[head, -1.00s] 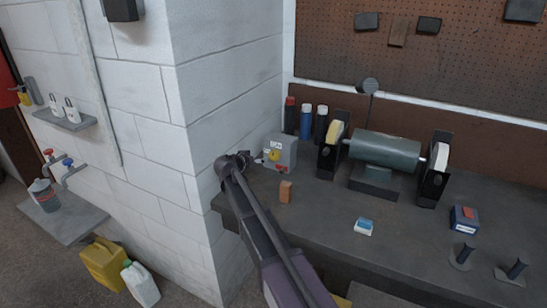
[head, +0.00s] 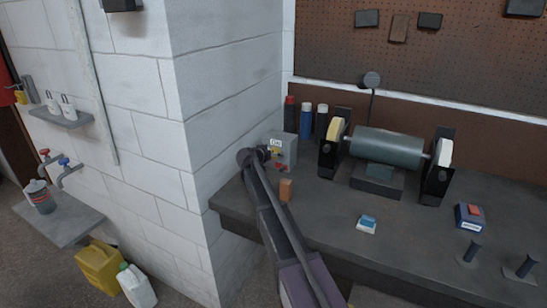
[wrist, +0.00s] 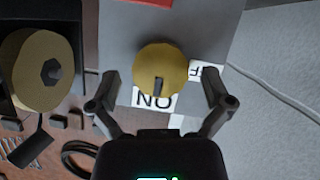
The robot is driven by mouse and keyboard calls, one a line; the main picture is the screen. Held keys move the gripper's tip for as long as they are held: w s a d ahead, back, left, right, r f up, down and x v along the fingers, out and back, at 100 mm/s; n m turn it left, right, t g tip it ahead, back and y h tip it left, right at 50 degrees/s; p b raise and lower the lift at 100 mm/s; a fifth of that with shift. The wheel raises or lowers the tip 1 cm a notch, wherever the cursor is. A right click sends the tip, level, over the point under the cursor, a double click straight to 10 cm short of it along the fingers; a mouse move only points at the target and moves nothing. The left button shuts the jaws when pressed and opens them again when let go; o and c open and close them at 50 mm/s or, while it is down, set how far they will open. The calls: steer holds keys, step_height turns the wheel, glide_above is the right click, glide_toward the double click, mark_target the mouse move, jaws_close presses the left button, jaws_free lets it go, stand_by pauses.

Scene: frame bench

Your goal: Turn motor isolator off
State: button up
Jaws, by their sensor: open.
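The motor isolator is a grey box (head: 288,149) at the back left of the bench, against the white block wall. In the wrist view, its round yellow knob (wrist: 174,57) sits on the grey face. The knob's dark mark lies towards the ON label (wrist: 153,101). The partly hidden OFF label (wrist: 207,72) is to the right of the knob. My gripper (wrist: 160,78) is open, its two fingers either side of the knob, with no clear contact. In the head view, my gripper (head: 264,154) is at the box's front and hides part of it.
A bench grinder (head: 385,148) stands right of the box, with several spray cans (head: 306,121) behind. An orange block (head: 286,190) stands close to my arm. A blue-and-white item (head: 367,224) lies on the bench. The front middle of the bench is mostly clear.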

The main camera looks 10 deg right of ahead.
steer(key=shift+w+d+f, duration=0.1)
steer(key=shift+w+d, duration=0.1)
steer(key=c, duration=1.1)
steer(key=shift+c, duration=0.2)
